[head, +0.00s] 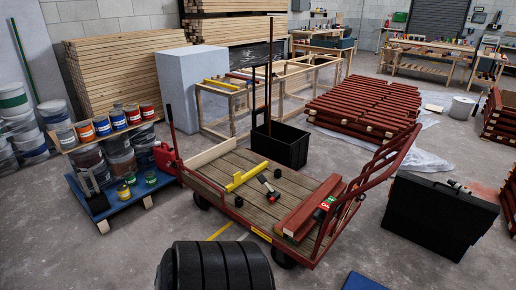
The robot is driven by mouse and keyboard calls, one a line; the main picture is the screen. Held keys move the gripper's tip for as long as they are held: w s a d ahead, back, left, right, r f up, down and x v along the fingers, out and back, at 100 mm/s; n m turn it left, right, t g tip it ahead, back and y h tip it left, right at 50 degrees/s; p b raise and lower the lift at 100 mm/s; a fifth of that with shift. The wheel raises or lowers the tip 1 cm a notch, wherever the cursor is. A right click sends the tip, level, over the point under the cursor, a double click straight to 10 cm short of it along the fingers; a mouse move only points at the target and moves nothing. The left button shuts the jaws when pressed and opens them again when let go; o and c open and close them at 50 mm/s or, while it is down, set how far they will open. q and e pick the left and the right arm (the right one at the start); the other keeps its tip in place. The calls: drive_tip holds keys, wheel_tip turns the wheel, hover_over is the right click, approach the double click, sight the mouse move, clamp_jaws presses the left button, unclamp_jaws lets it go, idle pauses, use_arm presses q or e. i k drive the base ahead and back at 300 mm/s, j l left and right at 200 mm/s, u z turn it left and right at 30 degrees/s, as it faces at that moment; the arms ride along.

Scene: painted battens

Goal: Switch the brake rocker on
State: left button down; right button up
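A flatbed cart (240,200) with a plank deck and red frame stands in the middle. At its right end, by the red tubular handle (381,165), a small red and green piece with white marks (326,203) sits on or beside red battens (307,207). It may be the brake rocker, but it is too small to tell, and its on or off position cannot be read. Neither of my grippers shows clearly in the head view.
A yellow bar (245,177), a hammer-like tool (269,188) and small black pieces lie on the deck. A black bin (281,146) stands behind, a black case (438,215) at right, a paint-laden blue pallet (128,200) at left. A ribbed black object fills the bottom foreground.

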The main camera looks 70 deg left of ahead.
sight(325, 205)
drive_tip(key=u, duration=1.75)
drive_tip(key=z, duration=0.5)
drive_tip(key=i+j+z, duration=0.2)
drive_tip(key=j+z, duration=0.15)
drive_tip(key=i+j+z, duration=0.15)
drive_tip(key=j+z, duration=0.2)
drive_tip(key=i+j+z, duration=0.1)
drive_tip(key=j+z, duration=0.2)
drive_tip(key=i+j+z, duration=0.1)
drive_tip(key=j, duration=0.65)
drive_tip(key=i+j+z, duration=0.1)
drive_tip(key=j, duration=0.7)
drive_tip(key=j+z, duration=0.1)
drive_tip(key=j, duration=0.65)
